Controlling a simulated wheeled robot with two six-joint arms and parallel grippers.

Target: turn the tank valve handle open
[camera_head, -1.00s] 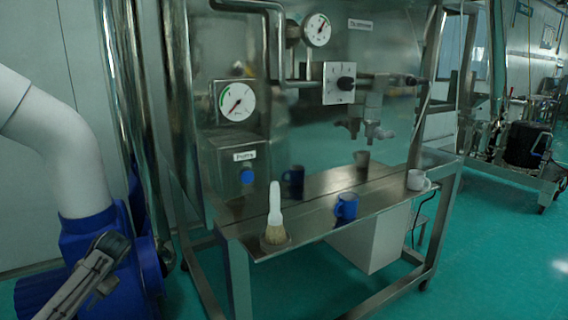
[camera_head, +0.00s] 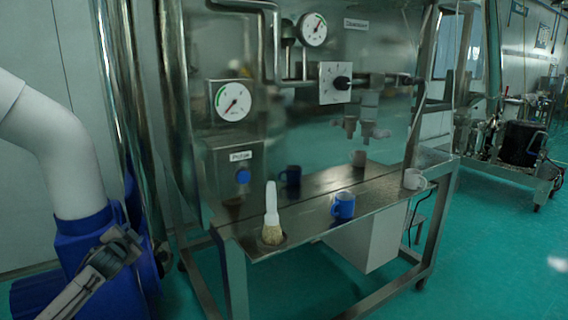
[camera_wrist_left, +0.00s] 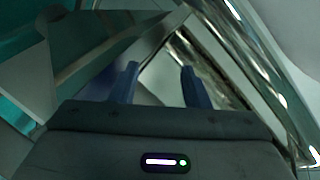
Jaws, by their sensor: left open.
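A black knob (camera_head: 342,83) on a square white plate sits on the steel panel in the head view. Two metal taps (camera_head: 368,130) hang below it to the right. I cannot tell which of these parts is the tank valve handle, or how far it is turned. My left gripper (camera_head: 122,243) is at the lower left, apart from and well left of the knob and taps. In the left wrist view its two blue fingers (camera_wrist_left: 158,84) are spread with nothing between them. My right gripper is not in view.
Vertical steel pipes (camera_head: 122,120) stand close to my left arm.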

